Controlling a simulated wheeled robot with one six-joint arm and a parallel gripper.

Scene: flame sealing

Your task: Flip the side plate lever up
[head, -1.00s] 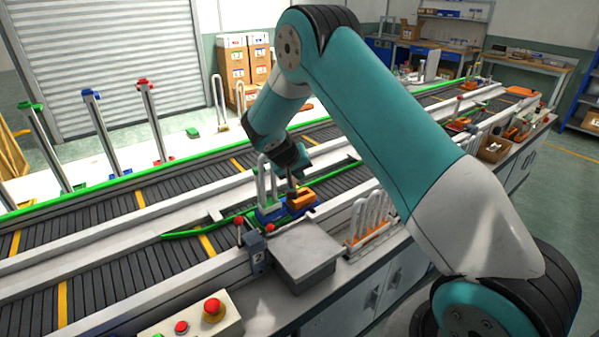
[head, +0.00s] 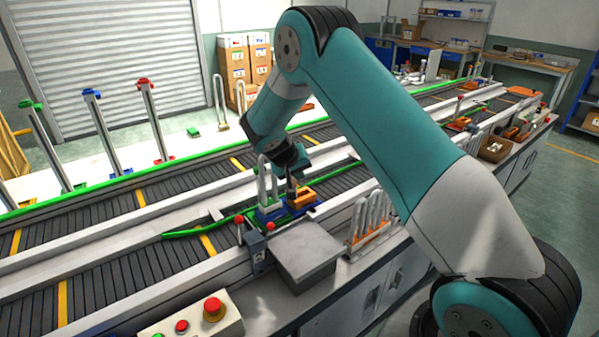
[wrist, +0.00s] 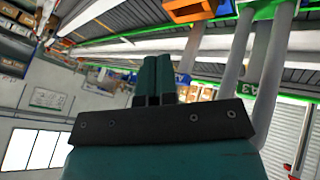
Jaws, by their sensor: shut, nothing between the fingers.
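Two red-knobbed levers stand at the near rail of the conveyor in the head view: a left one (head: 239,220) and a right one (head: 268,223) above a dark grey bracket (head: 257,244). I cannot tell for sure which is the side plate lever. My gripper (head: 292,196) points down behind and to the right of both, close to an orange block (head: 302,195), apart from the levers. In the wrist view my gripper (wrist: 155,72) has its two teal fingers together, with nothing between them. No lever shows clearly there.
A grey box (head: 305,255) stands in front of the levers. More tubes in a rack (head: 369,222) stand to the right. A control box with red buttons (head: 190,322) is at the front.

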